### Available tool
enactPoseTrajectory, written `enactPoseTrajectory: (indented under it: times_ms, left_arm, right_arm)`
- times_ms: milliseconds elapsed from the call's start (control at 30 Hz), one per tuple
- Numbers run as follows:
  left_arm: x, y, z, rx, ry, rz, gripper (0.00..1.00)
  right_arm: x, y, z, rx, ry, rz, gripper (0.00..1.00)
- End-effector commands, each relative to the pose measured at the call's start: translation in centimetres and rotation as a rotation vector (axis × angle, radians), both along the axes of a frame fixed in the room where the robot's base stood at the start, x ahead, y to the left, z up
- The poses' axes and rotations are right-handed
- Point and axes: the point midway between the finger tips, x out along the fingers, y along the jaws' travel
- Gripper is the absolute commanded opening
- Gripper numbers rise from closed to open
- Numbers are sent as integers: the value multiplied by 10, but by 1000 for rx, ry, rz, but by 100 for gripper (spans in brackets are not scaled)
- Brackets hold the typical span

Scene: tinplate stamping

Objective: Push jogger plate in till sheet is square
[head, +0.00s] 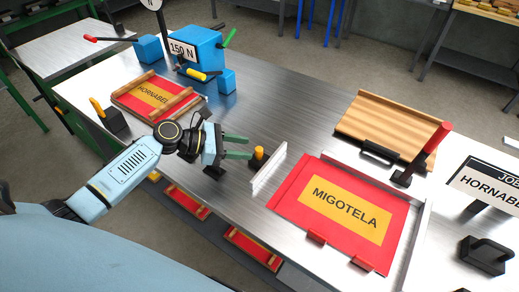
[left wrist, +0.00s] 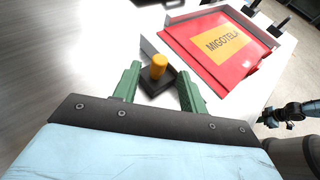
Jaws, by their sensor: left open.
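The jogger plate (head: 269,168) is an upright metal strip with an orange knob (head: 258,157) on a dark base. It stands apart from the left edge of the red MIGOTELA sheet (head: 290,200), with a narrow gap of bare table between. The sheet lies inside a metal corner fence (head: 421,235), and its left edge looks slightly skewed. My left gripper (head: 249,147) is open, its green fingers pointing at the knob. In the left wrist view the knob (left wrist: 159,66) shows between the fingertips; contact cannot be told. A dark arm end, probably my right one, shows at that view's right edge.
A wooden board (head: 390,125) and a red-handled lever (head: 425,155) stand behind the fence. A blue 150 N press (head: 200,50) and a HORNABEL sheet (head: 150,95) are at the left. A black handled block (head: 484,255) sits at right. The table middle is clear.

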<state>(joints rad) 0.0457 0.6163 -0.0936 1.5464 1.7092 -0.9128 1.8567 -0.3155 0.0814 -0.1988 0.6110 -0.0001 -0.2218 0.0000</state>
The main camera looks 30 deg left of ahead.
Motion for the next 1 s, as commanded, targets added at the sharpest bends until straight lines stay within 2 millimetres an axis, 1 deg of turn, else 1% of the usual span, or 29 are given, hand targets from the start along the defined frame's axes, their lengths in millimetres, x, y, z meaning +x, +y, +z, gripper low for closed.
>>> enactPoseTrajectory:
  times_ms: [33, 100, 300, 467, 700, 767, 1000]
  left_arm:
    - [7, -9, -4, -2, -2, 0, 42]
    - [14, -18, -9, -3, -1, 1, 42]
    - [28, -36, -19, -1, -1, 1, 42]
    - [32, -42, -22, 2, 0, 1, 42]
    - [32, -42, -22, 2, 0, 1, 42]
    - [32, -42, -22, 2, 0, 1, 36]
    - [32, -42, -22, 2, 0, 1, 4]
  right_arm:
    - [2, 0, -2, 0, -3, 0, 0]
    - [7, 0, -3, 1, -9, 0, 0]
    - [21, 1, -5, 3, -32, 1, 0]
    - [23, 2, -6, 3, -35, 1, 0]
    - [20, 2, -6, 4, -32, 1, 0]
    - [19, 2, -6, 3, -30, 1, 0]
    - [16, 2, -6, 3, -26, 2, 0]
